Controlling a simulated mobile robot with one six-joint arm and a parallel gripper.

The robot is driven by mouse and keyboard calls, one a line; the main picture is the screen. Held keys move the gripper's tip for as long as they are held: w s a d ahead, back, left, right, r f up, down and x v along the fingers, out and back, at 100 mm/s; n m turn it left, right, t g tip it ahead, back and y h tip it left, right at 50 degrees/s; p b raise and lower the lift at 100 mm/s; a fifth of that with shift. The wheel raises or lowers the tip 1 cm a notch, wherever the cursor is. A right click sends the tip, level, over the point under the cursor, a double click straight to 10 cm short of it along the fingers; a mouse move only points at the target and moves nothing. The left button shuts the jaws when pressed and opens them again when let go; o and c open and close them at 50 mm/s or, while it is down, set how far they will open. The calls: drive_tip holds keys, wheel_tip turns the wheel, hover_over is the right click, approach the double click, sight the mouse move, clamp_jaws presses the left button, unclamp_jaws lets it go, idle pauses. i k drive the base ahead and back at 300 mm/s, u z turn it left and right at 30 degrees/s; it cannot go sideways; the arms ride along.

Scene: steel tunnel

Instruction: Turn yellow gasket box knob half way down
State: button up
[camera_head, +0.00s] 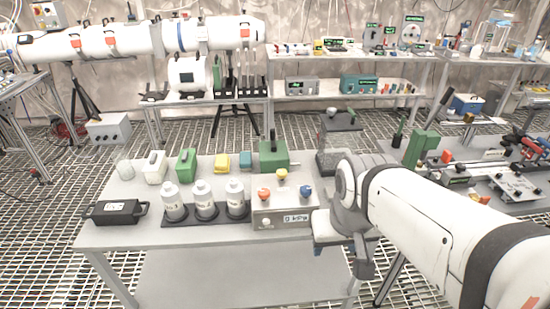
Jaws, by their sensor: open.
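A grey box (280,219) with a "0 kPa" label on its front stands at the right part of the near table. On top it has a yellow knob (281,174) at the back, an orange knob (264,194) at the front left and a blue knob (305,191) at the right. The yellow knob's turn angle is too small to read. My gripper (340,238), at the end of my white arm, is open and just right of the box, apart from the yellow knob. My own wrist partly hides its fingers.
Three white bottles (204,200) stand in a dark holder left of the box. A dark grey block on a stand (339,130) is behind my wrist. Another crowded table (468,185) is at right.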

sight(281, 174)
drive_tip(key=z, duration=1.25)
drive_tip(key=k, duration=0.85)
drive_tip(key=u, duration=0.65)
drive_tip(key=i, duration=1)
drive_tip(key=u, duration=0.05)
